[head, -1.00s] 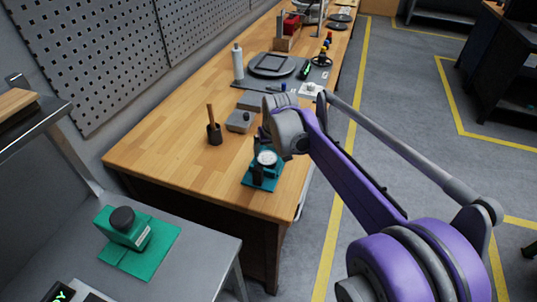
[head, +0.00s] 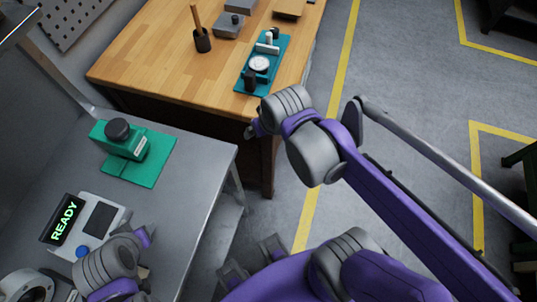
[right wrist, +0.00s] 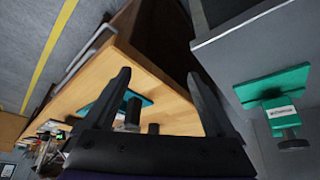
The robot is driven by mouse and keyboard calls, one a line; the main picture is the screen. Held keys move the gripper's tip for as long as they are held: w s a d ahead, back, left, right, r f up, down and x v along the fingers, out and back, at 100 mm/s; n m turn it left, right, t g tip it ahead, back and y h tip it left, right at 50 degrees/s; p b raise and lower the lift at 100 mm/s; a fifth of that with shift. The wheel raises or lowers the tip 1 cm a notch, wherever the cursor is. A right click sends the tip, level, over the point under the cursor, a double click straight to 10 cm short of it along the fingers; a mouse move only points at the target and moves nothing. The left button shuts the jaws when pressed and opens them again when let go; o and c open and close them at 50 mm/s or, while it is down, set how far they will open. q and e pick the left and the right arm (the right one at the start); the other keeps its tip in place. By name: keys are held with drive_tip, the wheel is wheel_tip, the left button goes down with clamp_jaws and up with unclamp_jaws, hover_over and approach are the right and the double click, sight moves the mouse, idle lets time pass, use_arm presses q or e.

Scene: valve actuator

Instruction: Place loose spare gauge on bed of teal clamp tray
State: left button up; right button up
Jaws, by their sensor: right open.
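The gauge (head: 260,63), with a round white face, sits on the teal clamp tray (head: 245,87) at the near edge of the wooden bench. Dark posts stand beside it. The tray also shows partly in the right wrist view (right wrist: 146,102), where I cannot make out the gauge face. My right gripper (right wrist: 163,85) is open and empty, its fingers spread. In the head view the right gripper (head: 252,130) is beyond the bench's near edge, apart from the tray. My left gripper (head: 143,255) is low at the left over the grey table; its jaws are unclear.
A green device with a black knob (head: 118,130) stands on a green mat (head: 150,170) on the grey table (head: 195,165). A READY display (head: 63,220) is nearer. A dark cup (head: 202,40) and grey blocks (head: 228,25) stand on the bench (head: 145,60). Floor lies right.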

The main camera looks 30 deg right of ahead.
drive_tip(key=s+a+f, duration=0.2)
drive_tip(key=s+f, duration=0.3)
drive_tip(key=s, duration=0.1)
drive_tip(key=shift+n, duration=0.4)
